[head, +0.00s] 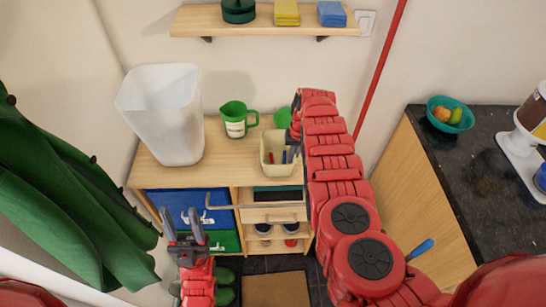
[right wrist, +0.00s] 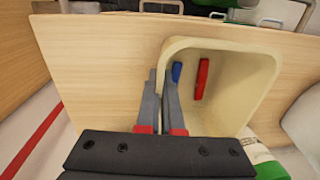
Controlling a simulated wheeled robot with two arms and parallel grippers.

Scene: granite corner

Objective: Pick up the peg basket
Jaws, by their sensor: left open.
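The peg basket (head: 268,160) is a small cream open box on the wooden bench top, right of the green measuring jug. Red and blue pegs lie inside it. In the right wrist view the basket (right wrist: 262,75) shows its open top with a blue and a red peg. My right gripper (right wrist: 160,90) straddles one basket wall, one finger inside and one outside, and the fingers look closed on it. In the head view my right arm hides the basket's right side. My left gripper (head: 186,228) is open and empty, low in front of the bench.
A tall translucent bin (head: 165,115) and the green jug (head: 236,120) stand on the bench top (head: 215,172). A shelf (head: 260,22) hangs above. A dark counter (head: 480,170) with a fruit bowl (head: 450,113) is at right. A green coat (head: 70,190) hangs at left.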

